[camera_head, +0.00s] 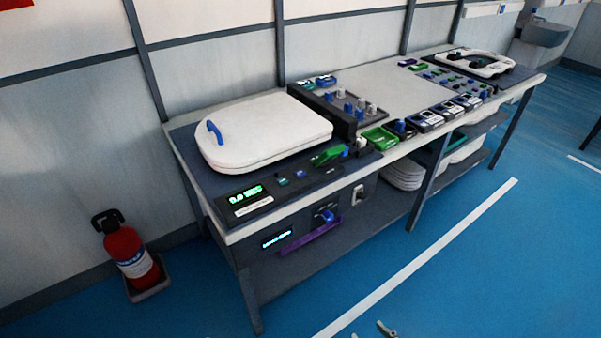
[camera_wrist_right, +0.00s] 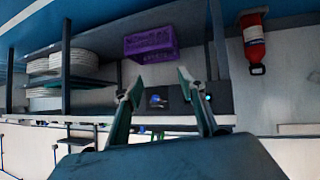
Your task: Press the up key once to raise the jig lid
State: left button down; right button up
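The white jig lid (camera_head: 262,131) with a blue handle (camera_head: 215,131) lies flat, apparently closed, on the left end of the bench. In front of it is a dark control panel with a lit green display (camera_head: 246,194). Small keys sit to the display's right, one greenish (camera_head: 283,182) and one blue (camera_head: 299,174). Their markings are too small to read, so I cannot tell which is the up key. My right gripper (camera_wrist_right: 160,78) is open and empty. Its fingertips (camera_head: 386,331) show at the bottom of the head view, well away from the panel. My left gripper is out of view.
A green handle (camera_head: 329,155) stands beside the keys. A purple bin (camera_head: 311,239) sticks out below the bench front, also seen in the wrist view (camera_wrist_right: 150,44). A fire extinguisher (camera_head: 131,254) stands at left. The blue floor before the bench is clear.

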grip_shut()
jog(key=shift+d, duration=0.1)
dwell(1.0)
